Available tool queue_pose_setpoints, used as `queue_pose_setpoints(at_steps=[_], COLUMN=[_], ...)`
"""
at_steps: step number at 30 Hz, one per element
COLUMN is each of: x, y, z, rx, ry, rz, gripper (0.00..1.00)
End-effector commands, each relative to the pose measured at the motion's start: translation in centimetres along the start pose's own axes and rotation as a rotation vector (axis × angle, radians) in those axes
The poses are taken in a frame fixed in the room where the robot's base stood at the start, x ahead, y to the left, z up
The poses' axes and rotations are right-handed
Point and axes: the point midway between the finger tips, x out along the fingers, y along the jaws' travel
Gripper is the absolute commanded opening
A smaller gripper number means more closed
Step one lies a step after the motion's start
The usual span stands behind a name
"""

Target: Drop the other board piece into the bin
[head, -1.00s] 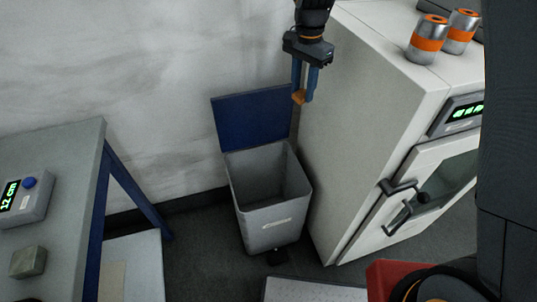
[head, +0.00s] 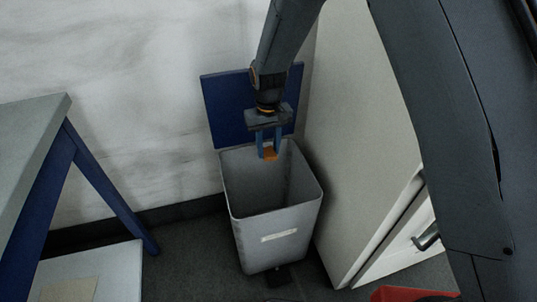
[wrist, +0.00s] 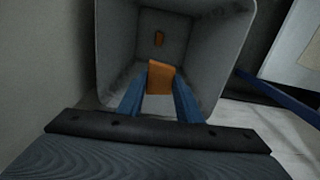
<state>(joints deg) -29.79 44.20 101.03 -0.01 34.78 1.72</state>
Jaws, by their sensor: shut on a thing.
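My gripper (head: 269,152) points down over the open mouth of the grey bin (head: 274,240). Its two blue fingers are shut on a small orange-brown board piece (head: 270,154). The held piece also shows between the fingers in the wrist view (wrist: 160,77).
A white cabinet (head: 350,140) stands close to the right of the bin. A grey-topped table (head: 30,135) with blue legs is at the left. My own arm covers much of the upper right. Something red (head: 415,294) shows at the bottom right.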

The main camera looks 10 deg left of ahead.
Motion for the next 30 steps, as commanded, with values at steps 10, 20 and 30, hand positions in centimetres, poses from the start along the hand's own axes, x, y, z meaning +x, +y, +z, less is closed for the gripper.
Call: queue_pose_setpoints(at_steps=[10, 20, 30], x=[2.2, 5.8, 6.4], y=[-0.1, -0.1, -0.1], z=[-0.1, -0.1, -0.1], rx=[-0.020, -0.019, -0.018], ry=[0.000, 0.000, 0.001], rz=[0.000, 0.000, 0.000], gripper=[0.10, 0.10, 0.10])
